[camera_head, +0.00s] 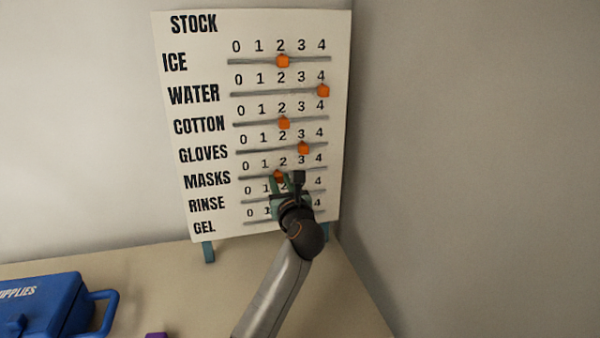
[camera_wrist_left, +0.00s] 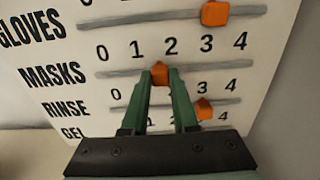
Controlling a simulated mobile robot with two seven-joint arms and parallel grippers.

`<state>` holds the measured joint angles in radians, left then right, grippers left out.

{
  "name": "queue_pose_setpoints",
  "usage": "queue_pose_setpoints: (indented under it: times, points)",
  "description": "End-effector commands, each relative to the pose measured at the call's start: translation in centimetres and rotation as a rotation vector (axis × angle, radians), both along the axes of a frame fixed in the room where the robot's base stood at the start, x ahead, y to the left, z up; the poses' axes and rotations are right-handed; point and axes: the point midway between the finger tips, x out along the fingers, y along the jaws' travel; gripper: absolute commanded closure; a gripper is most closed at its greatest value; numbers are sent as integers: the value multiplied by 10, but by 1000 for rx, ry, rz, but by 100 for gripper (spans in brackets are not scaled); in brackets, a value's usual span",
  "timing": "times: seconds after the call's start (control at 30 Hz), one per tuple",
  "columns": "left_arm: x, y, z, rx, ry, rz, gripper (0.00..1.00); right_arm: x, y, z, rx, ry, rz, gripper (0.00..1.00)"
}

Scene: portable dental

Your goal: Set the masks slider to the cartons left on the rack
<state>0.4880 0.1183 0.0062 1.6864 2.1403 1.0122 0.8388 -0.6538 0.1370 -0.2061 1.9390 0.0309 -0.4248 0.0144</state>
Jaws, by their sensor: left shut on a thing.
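The white stock board (camera_head: 210,50) stands upright on the table against the wall. My left gripper (camera_head: 280,183) reaches up to the board from below. Its green fingers (camera_wrist_left: 160,84) are shut on this MASKS knob, one on each side. The fingers and wrist cover parts of the RINSE and GEL rows. The rack and its cartons are not in view. My right gripper is not in view.
Other orange knobs sit close by: GLOVES (camera_head: 303,148) at about 3 just above, and RINSE (camera_wrist_left: 204,109) just below and right of the fingers. A blue supplies case (camera_head: 45,305) and a purple thing (camera_head: 156,335) are on the table at lower left.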

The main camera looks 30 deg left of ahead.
Motion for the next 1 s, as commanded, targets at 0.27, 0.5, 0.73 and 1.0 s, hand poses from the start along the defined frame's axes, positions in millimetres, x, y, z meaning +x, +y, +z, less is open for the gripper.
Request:
queue_pose_setpoints:
  times: [0.27, 0.5, 0.73, 1.0]
  points:
    - [-22, 18, -1, 0, 4, 3, 100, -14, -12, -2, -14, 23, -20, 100]
    - [-21, 18, -1, 0, 4, 2, 100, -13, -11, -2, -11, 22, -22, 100]
    - [-21, 18, -1, 1, 3, 2, 50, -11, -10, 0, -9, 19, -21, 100]
    - [-21, 18, 0, 1, 2, 2, 43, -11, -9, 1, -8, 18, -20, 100]
